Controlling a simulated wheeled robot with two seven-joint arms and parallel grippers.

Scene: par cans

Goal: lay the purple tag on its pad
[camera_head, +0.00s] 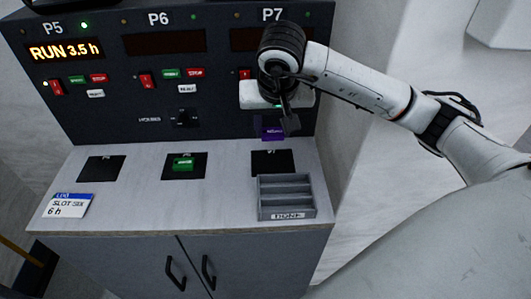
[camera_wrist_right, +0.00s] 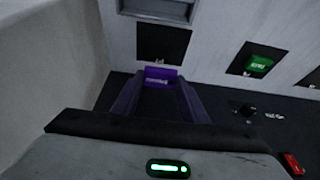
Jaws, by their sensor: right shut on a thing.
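The purple tag (camera_head: 271,133) is held by my right gripper (camera_head: 270,122) above the counter, near the front of the P7 panel. In the right wrist view the purple tag (camera_wrist_right: 160,76) sits between the tips of the two dark fingers (camera_wrist_right: 158,82), and the gripper is shut on it. A black pad (camera_head: 272,161) lies below P7, just in front of the tag and apart from it; it also shows as a black square in the right wrist view (camera_wrist_right: 163,44). My left gripper is in neither view.
A green tag (camera_head: 183,162) lies on the middle black pad (camera_head: 197,169). The left pad (camera_head: 101,168) is bare. A grey slotted tray (camera_head: 287,215) stands in front of the right pad. A white slot card (camera_head: 67,206) is at front left. The switch panel (camera_head: 120,118) rises behind.

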